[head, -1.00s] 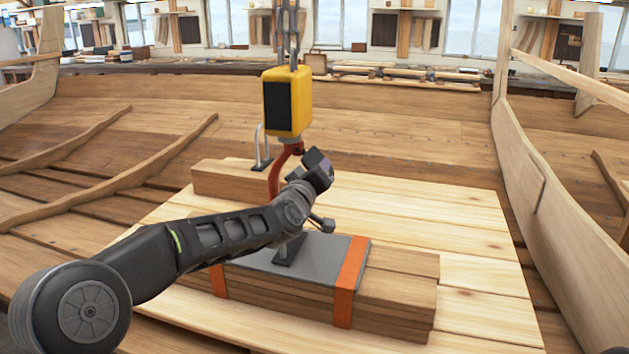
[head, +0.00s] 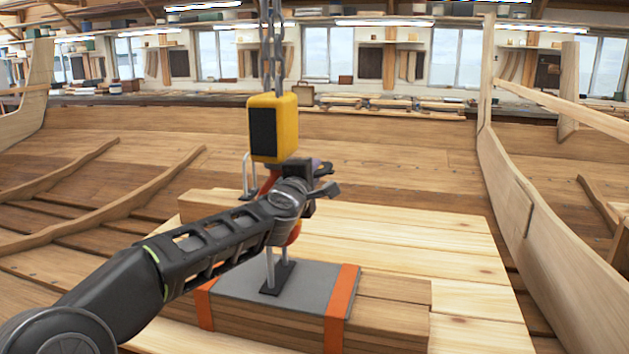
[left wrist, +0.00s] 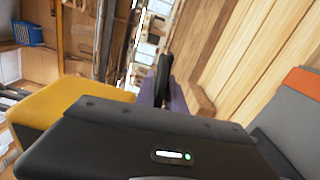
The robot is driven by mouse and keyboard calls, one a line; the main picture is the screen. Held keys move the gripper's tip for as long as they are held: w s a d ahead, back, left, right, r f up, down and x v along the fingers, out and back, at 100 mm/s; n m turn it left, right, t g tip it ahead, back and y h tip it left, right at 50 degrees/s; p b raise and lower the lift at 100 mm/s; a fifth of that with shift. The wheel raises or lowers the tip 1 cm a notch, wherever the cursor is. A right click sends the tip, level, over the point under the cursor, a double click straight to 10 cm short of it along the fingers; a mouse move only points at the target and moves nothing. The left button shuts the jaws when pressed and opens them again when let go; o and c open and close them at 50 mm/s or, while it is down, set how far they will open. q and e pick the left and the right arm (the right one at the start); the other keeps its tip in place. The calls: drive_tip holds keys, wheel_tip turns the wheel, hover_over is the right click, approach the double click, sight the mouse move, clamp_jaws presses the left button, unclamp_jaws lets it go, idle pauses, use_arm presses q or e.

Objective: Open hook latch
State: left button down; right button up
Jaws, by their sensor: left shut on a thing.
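A red-orange hook (head: 294,236) hangs below a yellow hoist block (head: 274,128). My left gripper (head: 303,166) is at the upper part of the hook, just under the block, with its wrist covering most of the hook. The latch is hidden behind my wrist and fingers. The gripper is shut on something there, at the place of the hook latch. In the left wrist view the dark purple fingers (left wrist: 168,92) reach past my gripper body, next to the yellow block (left wrist: 70,98). My right gripper is not in view.
A metal lifting eye (head: 269,268) stands on a grey plate (head: 315,290) on a timber stack with orange straps (head: 341,308). Another metal loop (head: 247,175) is behind the hook. A chain (head: 271,50) runs up from the block. Pale planks (head: 420,232) lie clear to the right.

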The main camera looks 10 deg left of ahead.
use_arm(q)
drive_tip(key=shift+a+r+n, duration=0.25)
drive_tip(key=shift+r+n, duration=0.3)
drive_tip(key=shift+n, duration=0.25)
drive_tip(key=shift+a+r+n, duration=0.2)
drive_tip(key=shift+r+n, duration=0.3)
drive_tip(key=shift+n, duration=0.3)
drive_tip(key=c, duration=1.5)
unclamp_jaws()
drive_tip(key=shift+s, duration=0.1)
drive_tip(key=shift+c, duration=0.2)
drive_tip(key=shift+f, duration=0.1)
drive_tip(key=shift+s+f, duration=0.1)
drive_tip(key=shift+s, duration=0.4)
drive_tip(key=s+b, duration=0.2)
drive_tip(key=s, duration=0.4)
drive_tip(key=shift+s+a, duration=0.2)
drive_tip(key=shift+s, duration=0.15)
